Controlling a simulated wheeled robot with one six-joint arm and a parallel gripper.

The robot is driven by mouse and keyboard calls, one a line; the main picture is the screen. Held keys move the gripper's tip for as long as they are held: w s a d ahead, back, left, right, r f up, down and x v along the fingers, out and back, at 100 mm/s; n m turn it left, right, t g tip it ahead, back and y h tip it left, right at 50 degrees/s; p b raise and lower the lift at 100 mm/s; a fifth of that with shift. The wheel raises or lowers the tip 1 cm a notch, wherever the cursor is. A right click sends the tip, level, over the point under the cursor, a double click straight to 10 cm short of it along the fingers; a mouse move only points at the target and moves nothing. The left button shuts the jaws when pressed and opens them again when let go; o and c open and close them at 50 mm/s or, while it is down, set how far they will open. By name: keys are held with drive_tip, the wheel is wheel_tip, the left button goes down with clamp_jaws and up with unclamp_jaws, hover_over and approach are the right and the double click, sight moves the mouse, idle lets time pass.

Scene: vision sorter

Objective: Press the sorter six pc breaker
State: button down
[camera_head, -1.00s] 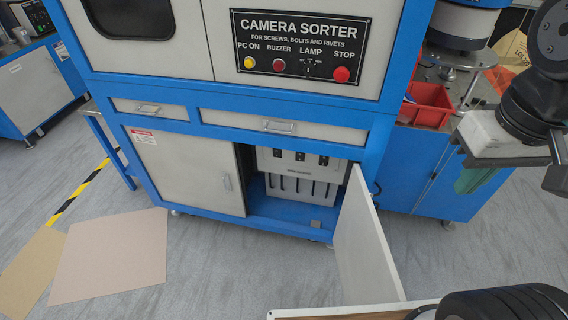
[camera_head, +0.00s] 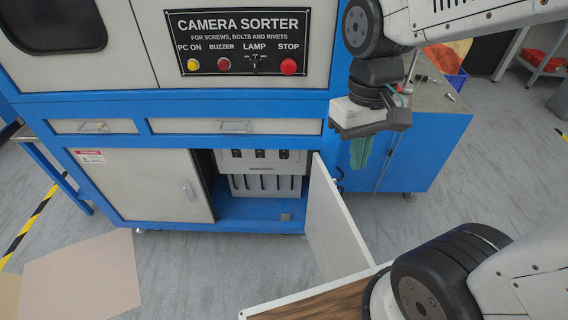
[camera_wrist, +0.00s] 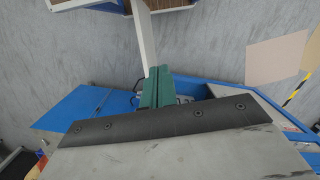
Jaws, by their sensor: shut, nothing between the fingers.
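The camera sorter's lower cabinet (camera_head: 140,188) is open on its right side. Inside stands a light grey breaker box (camera_head: 268,168) with three black breaker switches (camera_head: 260,154) in a row and several slots below; I cannot tell which switch is the one named. My gripper (camera_head: 361,152) has green fingers, shut and empty, hanging to the right of the opening, outside the cabinet, apart from the breakers. In the wrist view its green fingers (camera_wrist: 156,88) point towards the open white door (camera_wrist: 146,36). The breakers are not visible there.
The open right door (camera_head: 334,222) sticks out towards me, between the opening and my gripper's side. Above are the button panel (camera_head: 238,42) and drawers (camera_head: 234,127). A wood-topped surface (camera_head: 315,302) is at the bottom. Cardboard sheets (camera_head: 85,278) lie on the floor at left.

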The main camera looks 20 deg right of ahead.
drive_tip(key=w+a+f+n+t, duration=0.1)
drive_tip(key=w+a+f, duration=0.3)
drive_tip(key=w+f, duration=0.55)
drive_tip(key=w+a+f+n+t, duration=0.1)
drive_tip(key=w+a+f+n, duration=0.2)
drive_tip(key=f, duration=1.1)
drive_tip(key=w+a+f, duration=0.4)
drive_tip(key=w+f, duration=0.3)
drive_tip(key=f, duration=0.5)
drive_tip(key=w+d+f+n+t+h, duration=0.1)
drive_tip(key=w+d+f+n+t, duration=0.2)
drive_tip(key=f, duration=0.6)
drive_tip(key=w+d+f+n+t+h, duration=0.1)
drive_tip(key=w+f+t+h, duration=0.2)
drive_tip(key=f, duration=0.5)
drive_tip(key=w+d+r+n+t+h, duration=0.1)
drive_tip(key=w+d+r+n+t, duration=0.1)
drive_tip(key=w+r+n+t, duration=0.3)
wheel_tip(320, 180, up, 3)
drive_tip(key=t, duration=0.4)
drive_tip(key=shift+d+f, duration=0.2)
